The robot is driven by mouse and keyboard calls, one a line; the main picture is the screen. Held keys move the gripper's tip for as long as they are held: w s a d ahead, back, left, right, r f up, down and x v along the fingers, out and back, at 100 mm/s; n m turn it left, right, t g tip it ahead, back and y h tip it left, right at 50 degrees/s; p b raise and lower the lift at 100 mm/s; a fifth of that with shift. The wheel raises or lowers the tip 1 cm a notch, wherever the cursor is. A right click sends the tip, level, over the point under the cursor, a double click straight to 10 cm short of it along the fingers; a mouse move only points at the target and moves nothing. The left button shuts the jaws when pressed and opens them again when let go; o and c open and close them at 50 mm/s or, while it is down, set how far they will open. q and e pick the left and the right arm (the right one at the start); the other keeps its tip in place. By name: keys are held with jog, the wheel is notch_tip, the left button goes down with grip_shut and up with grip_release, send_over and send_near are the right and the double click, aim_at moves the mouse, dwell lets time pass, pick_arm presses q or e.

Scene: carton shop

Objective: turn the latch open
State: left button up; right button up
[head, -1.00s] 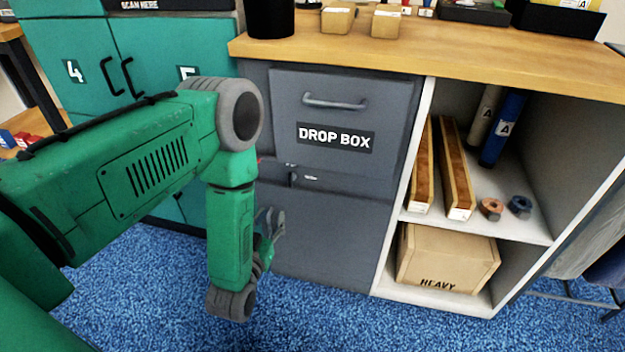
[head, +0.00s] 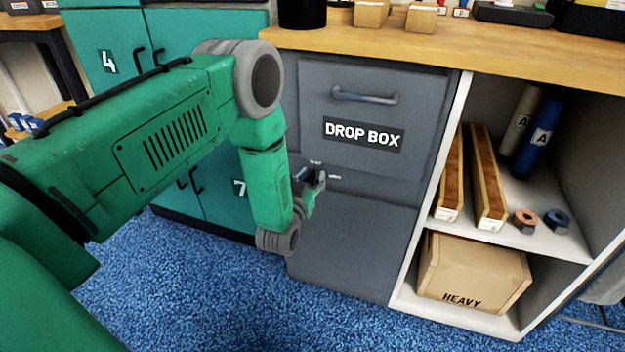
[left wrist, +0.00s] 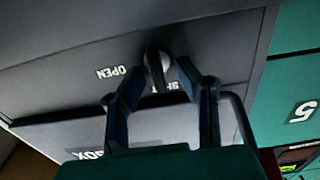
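The latch (left wrist: 153,62) is a dark knob with a short lever on the grey drop box front (head: 345,235). In the left wrist view, which shows the labels upside down, the lever points down the picture, between the word OPEN and a second, partly covered word. My left gripper (head: 312,177) is open at the latch, below the DROP BOX drawer. Its two fingertips (left wrist: 160,76) stand on either side of the lever, and I see no clear contact. In the head view the gripper mostly hides the latch. My right gripper is not in view.
The drawer handle (head: 365,97) sits above the latch. Green lockers (head: 215,200) stand to the left. An open shelf (head: 510,240) with wooden bars, nuts and a HEAVY box (head: 473,273) is on the right. A wooden counter (head: 440,50) overhangs above.

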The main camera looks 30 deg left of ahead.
pick_arm(q)
jog(key=shift+r, duration=0.1)
grip_shut()
jog(key=shift+w+d+r+m+p, duration=0.1)
jog(key=shift+m+p, duration=0.2)
jog(key=shift+m, duration=0.1)
jog(key=m, duration=0.1)
jog(key=m+p, duration=0.1)
jog(key=shift+d+r+m, duration=0.1)
jog(key=shift+d+m, duration=0.1)
jog(key=shift+m, duration=0.2)
jog(key=m+p, duration=0.1)
jog(key=m, duration=0.3)
jog(key=shift+w+d+m+p, duration=0.2)
jog(key=shift+m+p, duration=0.1)
jog(key=shift+p, duration=0.1)
jog(key=m, duration=0.3)
jog(key=f+m, duration=0.1)
jog(key=m, duration=0.2)
jog(key=m+b, duration=0.1)
jog(key=m, duration=0.2)
jog(key=shift+d+f+m, duration=0.25)
jog(key=shift+d+m, duration=0.1)
jog(key=shift+m, duration=0.05)
